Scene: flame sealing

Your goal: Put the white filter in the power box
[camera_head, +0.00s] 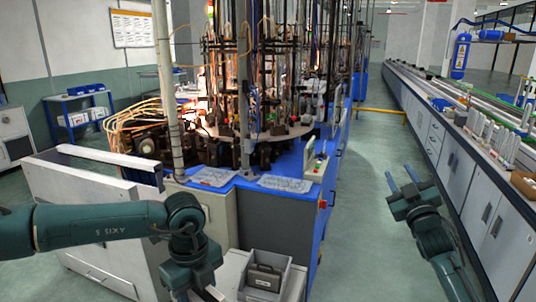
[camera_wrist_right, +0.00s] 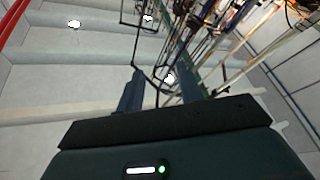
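I cannot make out a white filter with certainty in either view. A grey open-topped box (camera_head: 284,264) stands at the bottom centre of the head view with a dark handled item (camera_head: 264,277) inside. I cannot tell whether either is the power box. My right gripper (camera_head: 400,178) is raised over the aisle at the right, its two fingers apart with nothing between them. In the right wrist view it (camera_wrist_right: 160,88) is also open and empty. My left gripper (camera_head: 212,294) points down at the bottom edge, left of the grey box; its fingertips are mostly hidden.
A large blue-based machine (camera_head: 290,160) with a round table fills the centre. Printed sheets (camera_head: 285,184) lie on its front edge. A white cabinet (camera_head: 95,205) stands at the left. A long bench (camera_head: 470,165) with drawers runs along the right. The aisle floor (camera_head: 365,200) between is clear.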

